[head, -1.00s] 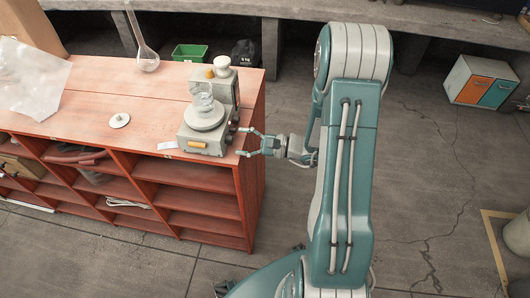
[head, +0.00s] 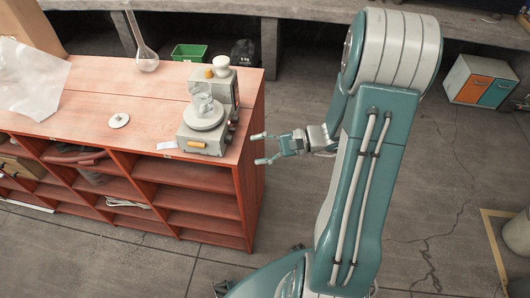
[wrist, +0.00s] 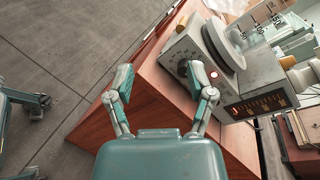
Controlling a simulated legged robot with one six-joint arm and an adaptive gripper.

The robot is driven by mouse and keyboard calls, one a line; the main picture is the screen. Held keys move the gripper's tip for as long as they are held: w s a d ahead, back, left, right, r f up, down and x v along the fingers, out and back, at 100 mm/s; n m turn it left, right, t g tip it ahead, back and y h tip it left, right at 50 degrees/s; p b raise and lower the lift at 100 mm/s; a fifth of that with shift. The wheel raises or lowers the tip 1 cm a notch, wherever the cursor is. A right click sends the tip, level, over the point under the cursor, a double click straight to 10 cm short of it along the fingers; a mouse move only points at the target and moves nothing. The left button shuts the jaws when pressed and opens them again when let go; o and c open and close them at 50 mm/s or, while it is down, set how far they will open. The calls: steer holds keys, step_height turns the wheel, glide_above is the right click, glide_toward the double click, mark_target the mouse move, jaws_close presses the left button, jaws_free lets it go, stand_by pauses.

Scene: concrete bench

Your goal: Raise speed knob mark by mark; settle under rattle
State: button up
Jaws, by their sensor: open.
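The grey machine (head: 205,145) stands near the right end of the red-brown bench, with a round plate (head: 203,117) on top. A clear glass vessel (head: 201,103) sits on the plate. In the wrist view, the machine's side (wrist: 235,88) carries a dark round knob (wrist: 182,67) with marks around it, a lit red lamp (wrist: 214,74) and a strip of red-orange lights (wrist: 257,106). My gripper (head: 258,149) is open and empty, off the bench's right edge and apart from the machine. In the wrist view my gripper (wrist: 155,78) has its right finger partly overlapping the knob's edge; the knob's setting is unreadable.
A green bin (head: 189,52) stands behind the bench. Open floor lies right of the bench.

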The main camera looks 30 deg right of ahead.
steer(key=s+a+r+n+g+h, duration=0.6)
steer(key=s+a+n+h, duration=0.1)
steer(key=s+n+h, duration=0.15)
steer(key=s+d+r+n+t+h, duration=0.2)
steer(key=s+r+n+t+h, duration=0.2)
steer(key=r, duration=0.5)
steer(key=shift+d+n+t+h, duration=0.25)
steer(key=shift+n+t+h, duration=0.3)
steer(key=shift+t+h, duration=0.45)
stand_by(3.4)
